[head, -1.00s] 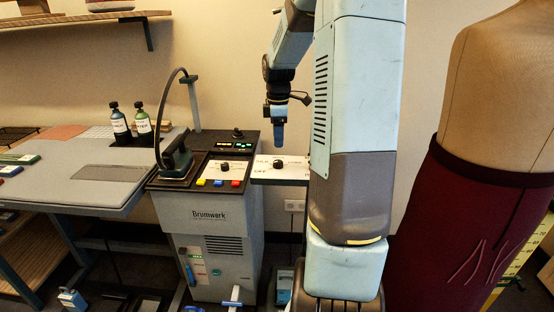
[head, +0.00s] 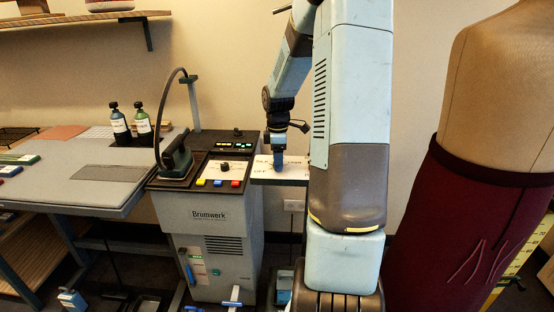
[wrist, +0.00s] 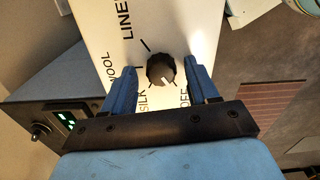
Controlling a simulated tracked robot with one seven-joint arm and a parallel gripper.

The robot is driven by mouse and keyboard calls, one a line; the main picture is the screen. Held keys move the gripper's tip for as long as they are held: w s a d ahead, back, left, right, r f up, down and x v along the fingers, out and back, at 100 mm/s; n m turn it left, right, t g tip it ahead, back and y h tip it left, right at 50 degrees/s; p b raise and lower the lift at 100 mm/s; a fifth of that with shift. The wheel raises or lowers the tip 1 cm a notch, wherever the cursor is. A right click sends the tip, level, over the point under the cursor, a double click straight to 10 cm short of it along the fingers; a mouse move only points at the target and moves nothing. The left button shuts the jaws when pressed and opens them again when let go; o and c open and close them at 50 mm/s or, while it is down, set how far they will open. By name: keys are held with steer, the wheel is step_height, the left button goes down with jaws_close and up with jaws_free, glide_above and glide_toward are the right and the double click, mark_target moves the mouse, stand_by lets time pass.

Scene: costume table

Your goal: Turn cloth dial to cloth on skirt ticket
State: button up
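The cloth dial (wrist: 161,70) is a round black knob on a white plate (wrist: 100,30), with labels reading WOOL, LINEN, SILK and OFF around it. A light mark on the knob points to the lower right, towards OFF. My gripper (wrist: 160,68) is open, its two blue fingers on either side of the knob, with a visible gap on each side. In the head view my gripper (head: 277,160) hangs over the white plate (head: 297,174) and hides the dial. The dark red skirt (head: 455,215) is on a dress form at right; I see no readable ticket.
The grey Brumwerk station (head: 210,240) stands left of the dial plate, with an iron (head: 177,163) on top and a smaller black knob (head: 224,165) beside coloured buttons. Two bottles (head: 120,125) stand on the grey table at left. My arm blocks part of the head view.

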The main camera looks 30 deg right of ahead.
steer(key=shift+a, duration=0.1)
steer(key=c, duration=1)
steer(key=shift+w+r, duration=0.1)
